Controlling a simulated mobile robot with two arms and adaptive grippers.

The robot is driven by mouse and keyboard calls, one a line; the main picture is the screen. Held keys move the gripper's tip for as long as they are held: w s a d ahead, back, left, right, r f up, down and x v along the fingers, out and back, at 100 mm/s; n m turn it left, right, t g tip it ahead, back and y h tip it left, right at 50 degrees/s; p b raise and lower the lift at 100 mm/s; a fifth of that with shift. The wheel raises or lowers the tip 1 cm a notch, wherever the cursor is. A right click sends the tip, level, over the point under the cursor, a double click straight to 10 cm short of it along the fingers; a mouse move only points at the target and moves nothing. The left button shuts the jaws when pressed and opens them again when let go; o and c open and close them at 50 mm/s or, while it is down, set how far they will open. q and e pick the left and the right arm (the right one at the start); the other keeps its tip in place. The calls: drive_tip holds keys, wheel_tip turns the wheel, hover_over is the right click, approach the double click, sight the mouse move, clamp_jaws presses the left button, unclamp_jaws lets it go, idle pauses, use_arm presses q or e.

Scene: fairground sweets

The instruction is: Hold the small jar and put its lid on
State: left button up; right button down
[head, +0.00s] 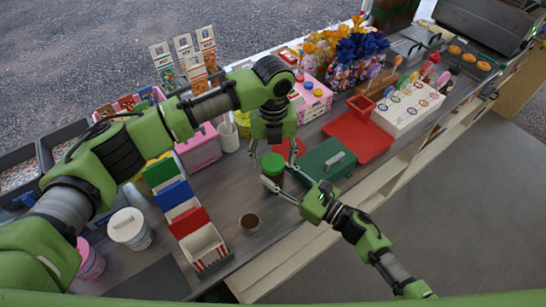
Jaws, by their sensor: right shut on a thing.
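The small jar (270,182) is mostly hidden by fingers, at the front of the counter. Its green lid (273,163) shows directly above it; whether it is fully seated I cannot tell. My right gripper (277,181) comes from the lower right and is shut on the jar, one finger passing in front of it. My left gripper (273,158) points down from above, its fingers spread apart to either side above the lid, and looks open.
A green box with a grey handle (327,163) stands close to the right of the jar. A red tray (358,136) lies beyond it.

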drive_tip(key=shift+f, duration=0.1)
use_arm(q)
wheel_tip(320, 180, up, 12)
idle(0.7)
use_arm(e)
drive_tip(key=c, duration=1.2)
unclamp_jaws()
drive_tip(key=shift+o, duration=0.2)
drive_tip(key=v, duration=1.2)
